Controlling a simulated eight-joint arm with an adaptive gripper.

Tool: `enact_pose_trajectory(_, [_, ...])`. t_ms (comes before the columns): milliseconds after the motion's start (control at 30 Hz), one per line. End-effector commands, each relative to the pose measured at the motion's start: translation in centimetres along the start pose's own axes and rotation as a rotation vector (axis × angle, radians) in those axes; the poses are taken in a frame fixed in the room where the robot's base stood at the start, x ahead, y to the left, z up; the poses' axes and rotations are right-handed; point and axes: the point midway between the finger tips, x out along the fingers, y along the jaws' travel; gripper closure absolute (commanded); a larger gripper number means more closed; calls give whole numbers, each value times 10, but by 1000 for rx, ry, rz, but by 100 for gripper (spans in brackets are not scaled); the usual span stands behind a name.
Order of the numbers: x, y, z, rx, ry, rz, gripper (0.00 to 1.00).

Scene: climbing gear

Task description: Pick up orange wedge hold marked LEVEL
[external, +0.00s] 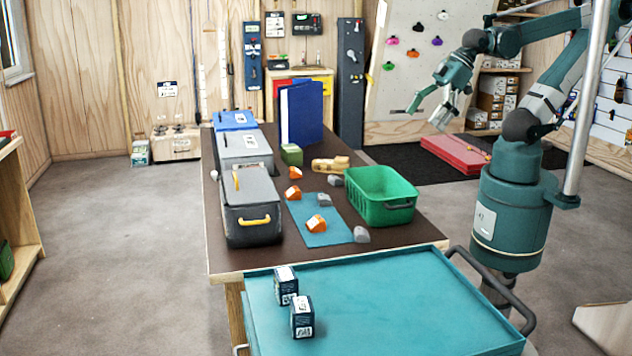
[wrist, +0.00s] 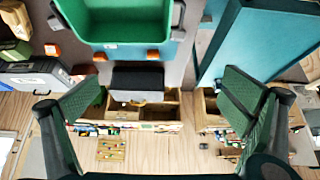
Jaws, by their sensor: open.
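Three orange wedge holds are on the table in the external view: one at the back (external: 294,172), one in the middle (external: 293,192), and one at the front (external: 318,223) on the blue mat (external: 312,239). Pale labels show on them, but I cannot read which says LEVEL. My gripper (external: 424,108) is raised in the air, right of and behind the table, well away from the holds. In the wrist view its two fingers (wrist: 160,95) are spread apart with nothing between them.
A green bin (external: 362,211) stands right of the holds. Several grey holds, one at the front (external: 361,236), lie near them. Grey cases (external: 252,224) line the table's left side. A blue binder (external: 301,112) stands behind. A teal cart (external: 390,305) with two small boxes is in front.

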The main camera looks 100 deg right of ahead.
Motion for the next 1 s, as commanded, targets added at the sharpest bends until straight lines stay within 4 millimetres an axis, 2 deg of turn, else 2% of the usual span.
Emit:
enact_pose_trajectory(33, [0, 0, 0, 0, 0, 0, 7])
enact_pose_trajectory(367, [0, 0, 0, 0, 0, 0, 50])
enact_pose_trajectory(767, [0, 1, -1, 0, -2, 1, 50])
enact_pose_trajectory(1000, [2, 8, -15, 1, -18, 11, 50])
